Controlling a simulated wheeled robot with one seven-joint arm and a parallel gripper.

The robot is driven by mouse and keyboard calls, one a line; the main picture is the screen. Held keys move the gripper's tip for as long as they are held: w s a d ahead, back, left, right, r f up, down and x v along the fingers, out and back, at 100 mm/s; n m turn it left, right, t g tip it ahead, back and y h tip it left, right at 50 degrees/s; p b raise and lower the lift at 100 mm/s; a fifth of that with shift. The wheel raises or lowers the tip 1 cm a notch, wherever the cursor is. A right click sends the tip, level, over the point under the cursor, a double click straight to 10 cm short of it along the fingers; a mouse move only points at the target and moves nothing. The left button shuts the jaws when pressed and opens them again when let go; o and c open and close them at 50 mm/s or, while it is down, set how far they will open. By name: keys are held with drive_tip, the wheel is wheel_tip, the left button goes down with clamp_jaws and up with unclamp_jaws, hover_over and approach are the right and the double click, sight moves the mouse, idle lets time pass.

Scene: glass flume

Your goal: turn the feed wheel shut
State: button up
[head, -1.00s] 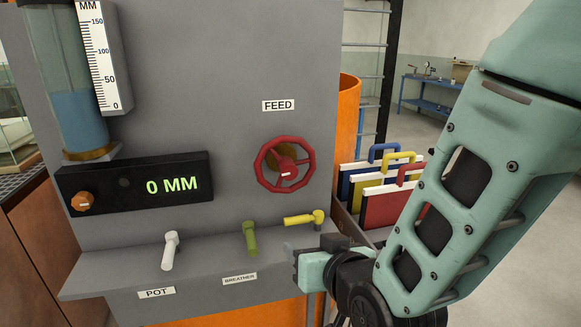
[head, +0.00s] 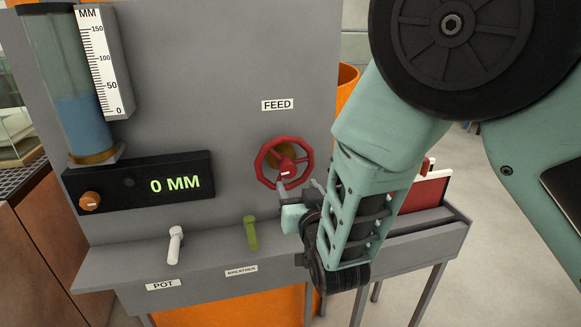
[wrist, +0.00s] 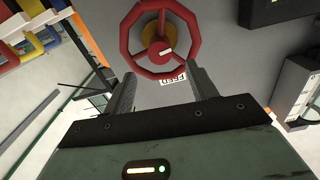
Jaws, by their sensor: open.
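The red feed wheel (head: 285,164) is on the grey panel below the FEED label (head: 277,105), with a brass-coloured part behind its hub. My gripper (head: 300,190) is just below and to the right of the wheel, in front of the panel. In the wrist view, the wheel (wrist: 160,50) lies straight ahead, beyond the fingertips. I cannot tell whether a finger touches the rim. The yellow lever below the wheel is hidden behind my gripper in the head view.
A white POT lever (head: 175,244) and a green BREATHER lever (head: 251,232) stand on the ledge left of my gripper. A red folder (head: 425,190) is at the right behind my arm.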

sight(289, 172)
drive_tip(key=p+x, duration=0.2)
drive_tip(key=x, duration=0.5)
drive_tip(key=shift+f, duration=0.1)
clamp_jaws()
